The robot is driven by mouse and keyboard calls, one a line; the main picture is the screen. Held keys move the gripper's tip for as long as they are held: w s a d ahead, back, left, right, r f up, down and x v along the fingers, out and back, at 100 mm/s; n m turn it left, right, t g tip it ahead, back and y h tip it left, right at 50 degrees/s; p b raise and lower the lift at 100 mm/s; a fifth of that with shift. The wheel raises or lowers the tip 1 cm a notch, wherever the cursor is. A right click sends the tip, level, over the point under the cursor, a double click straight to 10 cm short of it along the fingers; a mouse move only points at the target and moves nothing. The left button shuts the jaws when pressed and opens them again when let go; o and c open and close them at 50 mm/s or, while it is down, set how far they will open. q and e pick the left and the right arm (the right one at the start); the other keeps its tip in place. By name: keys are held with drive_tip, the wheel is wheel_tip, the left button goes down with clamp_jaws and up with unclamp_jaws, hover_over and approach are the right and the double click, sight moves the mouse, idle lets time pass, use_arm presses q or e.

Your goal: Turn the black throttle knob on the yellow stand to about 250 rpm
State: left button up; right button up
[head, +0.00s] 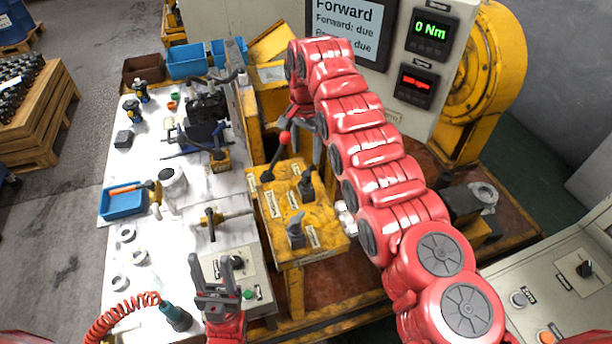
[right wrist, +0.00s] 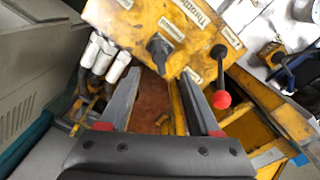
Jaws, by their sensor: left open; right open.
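The yellow stand (head: 330,243) carries two dark knobs, one nearer me (head: 296,236) and one further back (head: 306,184). A lever with a red ball (head: 285,138) stands at its back left. In the right wrist view, a dark knob (right wrist: 160,47) and the red ball (right wrist: 221,99) show beyond my fingers. A label reading "Throttle" (right wrist: 195,12) is at the top edge; I cannot tell which knob it names. My right gripper (right wrist: 160,78) is open and empty, short of the stand.
A grey box with a knob (head: 232,262) sits beside the stand on the white bench (head: 178,240). Blue tray (head: 123,201) and tools lie further left. Displays (head: 432,34) read 0 Nm in green and an unclear red value. My right arm hides part of the area behind the stand.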

sight(306, 173)
wheel_tip(306, 173, down, 7)
drive_tip(key=shift+r+p, duration=0.15)
drive_tip(key=shift+p, duration=1.1)
drive_tip(key=shift+f, duration=0.6)
clamp_jaws()
